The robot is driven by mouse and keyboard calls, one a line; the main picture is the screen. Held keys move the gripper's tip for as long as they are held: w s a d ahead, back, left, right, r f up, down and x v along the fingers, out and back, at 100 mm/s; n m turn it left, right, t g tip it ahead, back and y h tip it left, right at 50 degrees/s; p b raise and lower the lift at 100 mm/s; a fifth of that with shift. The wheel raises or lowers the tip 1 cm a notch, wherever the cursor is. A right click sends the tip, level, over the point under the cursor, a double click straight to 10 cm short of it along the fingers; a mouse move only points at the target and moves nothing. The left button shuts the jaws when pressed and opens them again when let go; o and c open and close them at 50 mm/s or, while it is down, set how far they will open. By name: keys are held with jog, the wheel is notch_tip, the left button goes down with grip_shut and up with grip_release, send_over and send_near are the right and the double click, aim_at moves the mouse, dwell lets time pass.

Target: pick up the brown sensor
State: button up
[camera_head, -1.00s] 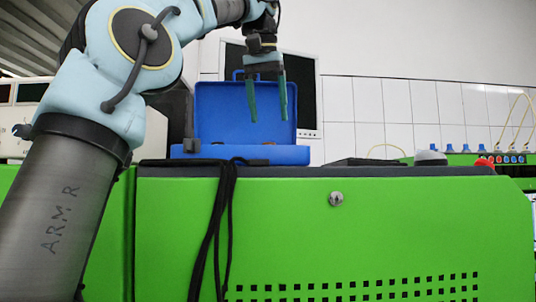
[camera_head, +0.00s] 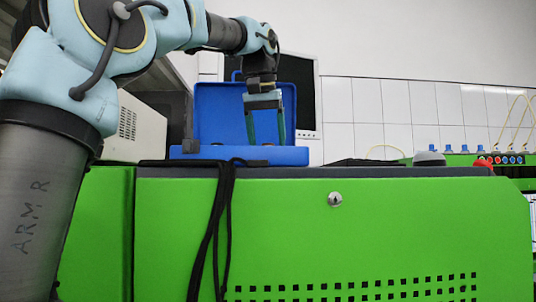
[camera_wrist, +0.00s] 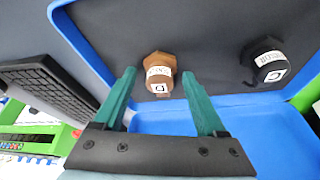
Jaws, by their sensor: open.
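The brown sensor (camera_wrist: 160,72) has a hexagonal top and a white label. In the wrist view it sits on the dark floor of the blue case (camera_wrist: 230,120). My gripper (camera_wrist: 162,85) is open, and the sensor shows between and beyond its two green fingertips, with no visible contact. In the head view my gripper (camera_head: 267,142) points down over the open blue case (camera_head: 240,156), its fingers in front of the raised lid. The sensor is hidden there by the case's front wall.
A black sensor (camera_wrist: 266,62) with a white label lies to the right in the case. A dark keyboard (camera_wrist: 50,85) is left of the case. A monitor (camera_head: 308,95) stands behind the lid. A black cable (camera_head: 222,215) hangs over the green cabinet front (camera_head: 400,230).

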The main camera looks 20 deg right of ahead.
grip_shut()
dwell(0.5)
jog(key=shift+r, duration=0.15)
jog(key=shift+r, duration=0.65)
jog(key=shift+d+r, duration=0.1)
jog(key=shift+r, duration=0.85)
jog(key=s+a+b, duration=0.9)
jog(key=s+a, duration=0.1)
jog(key=s, duration=0.4)
jog(key=shift+s+a, duration=0.35)
